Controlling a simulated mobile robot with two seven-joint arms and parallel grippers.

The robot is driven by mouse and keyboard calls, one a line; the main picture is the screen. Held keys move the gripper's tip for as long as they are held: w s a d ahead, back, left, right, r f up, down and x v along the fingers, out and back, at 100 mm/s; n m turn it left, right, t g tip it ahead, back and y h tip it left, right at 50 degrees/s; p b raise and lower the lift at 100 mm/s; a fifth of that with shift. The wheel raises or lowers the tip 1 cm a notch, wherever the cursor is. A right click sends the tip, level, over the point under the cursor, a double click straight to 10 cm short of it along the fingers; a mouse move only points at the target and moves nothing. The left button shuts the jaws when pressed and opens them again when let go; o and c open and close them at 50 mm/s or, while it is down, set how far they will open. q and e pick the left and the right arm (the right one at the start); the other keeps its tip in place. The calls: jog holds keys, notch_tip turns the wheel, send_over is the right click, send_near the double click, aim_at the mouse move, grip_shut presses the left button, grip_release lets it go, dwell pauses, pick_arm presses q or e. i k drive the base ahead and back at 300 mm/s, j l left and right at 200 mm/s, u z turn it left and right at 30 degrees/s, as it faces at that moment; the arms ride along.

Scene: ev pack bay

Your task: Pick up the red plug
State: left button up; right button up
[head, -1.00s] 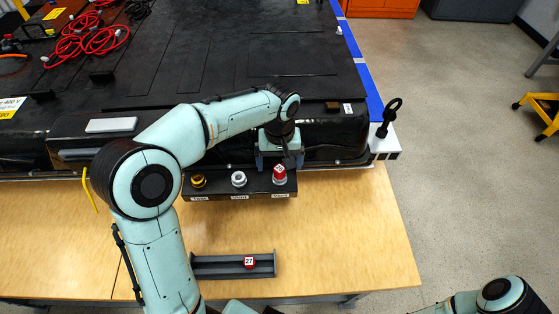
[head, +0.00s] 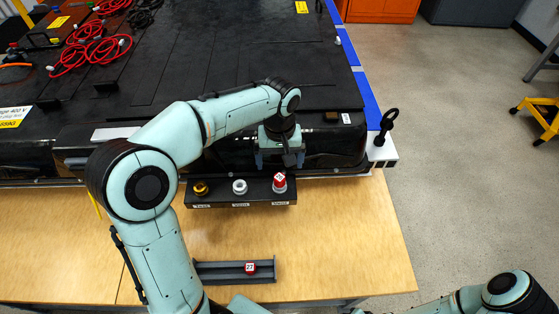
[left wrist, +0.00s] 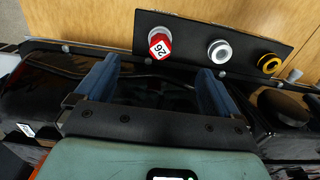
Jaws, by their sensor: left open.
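A red plug (head: 279,182) with a white numbered top sits at the right end of the black socket panel (head: 218,204) on the front of the battery pack. In the left wrist view this plug (left wrist: 159,46) reads 26 and sits at the panel's left end. A second red plug (head: 250,267), marked 27, lies in a grey tray (head: 212,280) on the wooden table. My left gripper (head: 279,160) is open and empty, just behind the plug on the panel. In the wrist view its two blue fingers (left wrist: 158,75) are apart, with the plug beyond them.
A white socket (head: 239,187) and a yellow one (head: 201,189) stand on the panel beside the plug. The large black battery pack (head: 230,60) fills the back. A black ring-topped post (head: 388,124) stands at its right corner. The front table is mostly clear.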

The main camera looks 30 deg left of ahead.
aim_at(250, 269)
jog(key=k, duration=1)
